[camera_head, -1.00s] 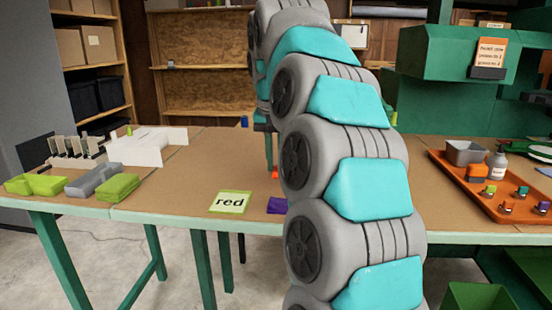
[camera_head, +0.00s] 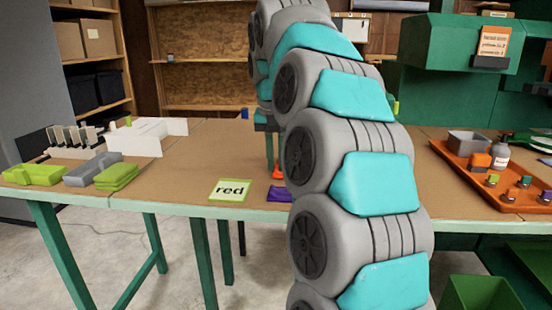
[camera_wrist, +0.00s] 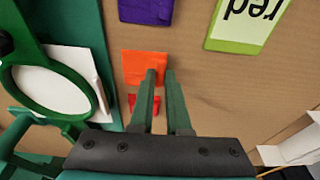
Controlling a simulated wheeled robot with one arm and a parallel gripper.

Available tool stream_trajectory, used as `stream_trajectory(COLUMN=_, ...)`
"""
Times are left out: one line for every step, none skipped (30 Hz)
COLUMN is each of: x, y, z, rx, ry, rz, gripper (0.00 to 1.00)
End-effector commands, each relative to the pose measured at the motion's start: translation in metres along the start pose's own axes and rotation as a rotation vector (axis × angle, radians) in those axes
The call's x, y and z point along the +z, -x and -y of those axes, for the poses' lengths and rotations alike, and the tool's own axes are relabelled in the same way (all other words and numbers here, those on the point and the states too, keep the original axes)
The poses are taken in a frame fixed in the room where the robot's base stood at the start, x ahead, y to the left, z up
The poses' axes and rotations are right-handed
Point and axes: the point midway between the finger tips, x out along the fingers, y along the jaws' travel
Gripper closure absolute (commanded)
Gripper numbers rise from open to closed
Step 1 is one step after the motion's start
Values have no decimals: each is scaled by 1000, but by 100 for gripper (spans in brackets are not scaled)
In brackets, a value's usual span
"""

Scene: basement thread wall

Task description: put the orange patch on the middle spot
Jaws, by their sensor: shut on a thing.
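The orange patch (camera_wrist: 144,66) shows in the wrist view as a flat square by my fingertips, and as a small orange shape (camera_head: 278,173) in the head view, partly behind my arm. A red piece (camera_wrist: 140,102) shows beside the fingers, partly hidden. I cannot tell which spot is the middle one.
A green-edged card reading "red" (camera_head: 229,190) lies near the front edge. A green ring with a white disc (camera_wrist: 52,88) is left of my fingers. Green and grey blocks (camera_head: 92,174) stand at left. An orange tray (camera_head: 513,203) with small items is at right. Brown tabletop between is clear.

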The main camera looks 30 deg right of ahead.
Motion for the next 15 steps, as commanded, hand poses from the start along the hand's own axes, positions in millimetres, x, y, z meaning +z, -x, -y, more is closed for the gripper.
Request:
stream_trajectory(x=1, y=-3, z=0, rx=0, ry=0, rz=0, gripper=100)
stream_trajectory(x=1, y=-4, z=0, rx=0, ry=0, rz=0, gripper=100)
stream_trajectory(x=1, y=-5, z=0, rx=0, ry=0, rz=-1, gripper=100)
stream_trajectory(x=1, y=-6, z=0, rx=0, ry=0, rz=-1, gripper=100)
stream_trajectory(x=1, y=-7, z=0, rx=0, ry=0, rz=-1, gripper=100)
stream_trajectory(x=1, y=-8, z=0, rx=0, ry=0, rz=-1, gripper=100)
stream_trajectory(x=1, y=-8, z=0, rx=-1, ry=0, rz=-2, gripper=100)
stream_trajectory(x=1, y=-8, z=0, rx=-1, ry=0, rz=-2, gripper=100)
stream_trajectory(x=1, y=-8, z=0, rx=-1, ry=0, rz=-2, gripper=100)
stream_trajectory(x=1, y=-8, z=0, rx=-1, ry=0, rz=-2, gripper=100)
stream_trajectory(x=1, y=-8, z=0, rx=-1, ry=0, rz=-2, gripper=100)
stream_trajectory(x=1, y=-8, z=0, rx=-1, ry=0, rz=-2, gripper=100)
stream_trajectory(x=1, y=-8, z=0, rx=-1, ry=0, rz=-2, gripper=100)
stream_trajectory(x=1, y=-8, z=0, rx=-1, ry=0, rz=-2, gripper=100)
stream_trajectory(x=1, y=-8, z=0, rx=-1, ry=0, rz=-2, gripper=83)
